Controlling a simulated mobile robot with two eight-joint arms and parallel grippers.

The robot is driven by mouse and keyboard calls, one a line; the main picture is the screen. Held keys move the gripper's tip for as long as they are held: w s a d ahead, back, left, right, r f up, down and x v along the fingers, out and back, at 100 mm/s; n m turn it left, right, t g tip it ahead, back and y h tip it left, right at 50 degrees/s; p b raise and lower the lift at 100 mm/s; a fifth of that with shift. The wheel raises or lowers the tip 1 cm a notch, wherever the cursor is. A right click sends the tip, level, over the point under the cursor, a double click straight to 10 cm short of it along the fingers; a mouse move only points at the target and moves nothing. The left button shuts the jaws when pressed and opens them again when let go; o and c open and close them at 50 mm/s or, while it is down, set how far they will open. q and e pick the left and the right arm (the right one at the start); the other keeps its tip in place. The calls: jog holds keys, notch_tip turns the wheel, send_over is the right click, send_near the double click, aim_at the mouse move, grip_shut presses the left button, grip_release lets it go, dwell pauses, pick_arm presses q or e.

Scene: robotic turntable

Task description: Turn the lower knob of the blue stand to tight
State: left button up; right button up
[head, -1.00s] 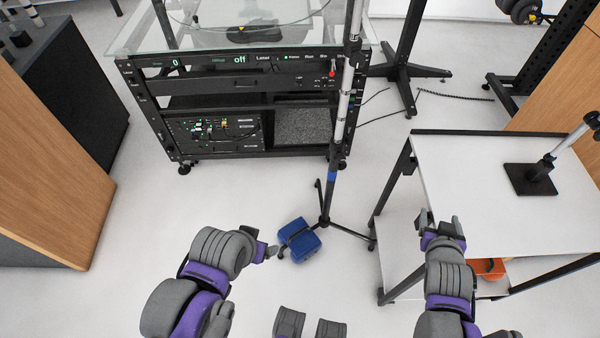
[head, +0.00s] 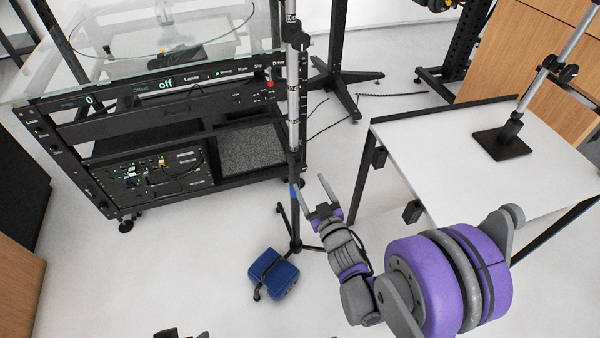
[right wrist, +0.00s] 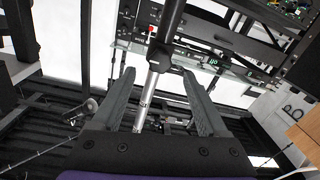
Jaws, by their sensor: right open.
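The stand is a thin upright pole (head: 293,120) with a dark lower tube, silver upper tube and blue band (head: 294,191), on a black tripod base. A dark collar on the pole (right wrist: 160,56) shows in the right wrist view where dark and silver tubes meet; I cannot make out which way any knob there is turned. My right gripper (head: 312,187) is open and empty, just right of the pole near the blue band. In the right wrist view, the pole appears between its fingers (right wrist: 157,78); contact cannot be told.
A blue bag (head: 273,275) lies at the tripod's foot. A black equipment rack with a glass top (head: 150,80) stands behind left. A white table (head: 440,150) with a small black-based stand (head: 501,142) is at right.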

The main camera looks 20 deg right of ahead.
aim_at(302, 169)
jog(key=w, duration=0.6)
jog(key=shift+a, duration=0.25)
jog(key=shift+s, duration=0.1)
grip_shut()
